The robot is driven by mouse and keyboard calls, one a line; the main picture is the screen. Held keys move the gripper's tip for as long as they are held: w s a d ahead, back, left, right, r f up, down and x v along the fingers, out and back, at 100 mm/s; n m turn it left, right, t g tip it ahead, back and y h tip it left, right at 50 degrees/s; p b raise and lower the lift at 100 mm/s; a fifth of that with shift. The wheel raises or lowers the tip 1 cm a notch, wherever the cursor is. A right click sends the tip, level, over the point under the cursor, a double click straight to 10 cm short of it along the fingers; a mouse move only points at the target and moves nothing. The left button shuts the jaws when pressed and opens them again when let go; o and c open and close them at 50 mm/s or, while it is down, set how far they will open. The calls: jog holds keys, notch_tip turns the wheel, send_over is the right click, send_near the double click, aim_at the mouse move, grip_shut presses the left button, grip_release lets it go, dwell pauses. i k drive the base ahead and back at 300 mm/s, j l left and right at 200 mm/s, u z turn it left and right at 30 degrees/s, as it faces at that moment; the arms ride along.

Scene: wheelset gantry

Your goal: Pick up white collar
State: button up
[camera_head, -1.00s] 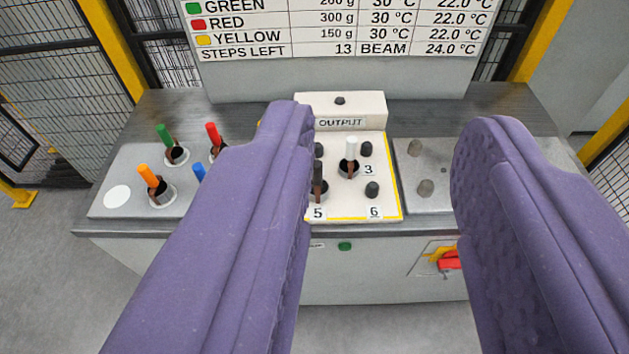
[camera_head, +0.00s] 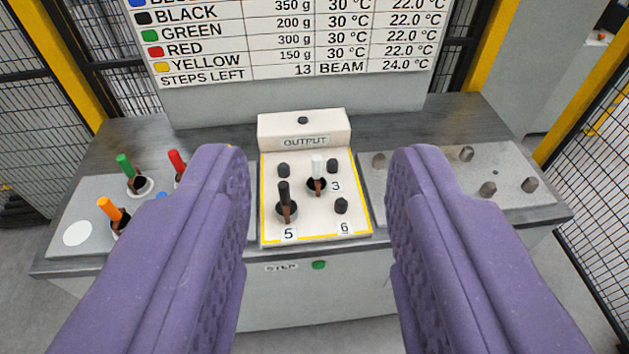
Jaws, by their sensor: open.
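The white-topped piece (camera_head: 317,166) stands upright on the output panel (camera_head: 267,225), just left of the label 3. Its dark ring-like base sits around the peg. A black-topped piece (camera_head: 284,195) stands on the same panel near the label 5. My gripper (camera_head: 319,165) is open and empty. Its two purple fingers frame the output panel left and right, with the white-topped piece seen between the tips. The fingers appear in front of the panel, touching nothing that I can see.
Green (camera_head: 125,166), red (camera_head: 177,161) and orange (camera_head: 108,209) topped pieces stand on the left panel; a blue top is mostly hidden by the left finger. Bare dark pegs (camera_head: 488,189) stand on the right panel. A sign board (camera_head: 300,40) rises behind. Mesh fences flank the bench.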

aim_at(316, 186)
jog(key=i+j, duration=0.1)
jog(key=i, duration=0.7)
jog(key=i+j+z, duration=0.15)
jog(key=i, duration=0.6)
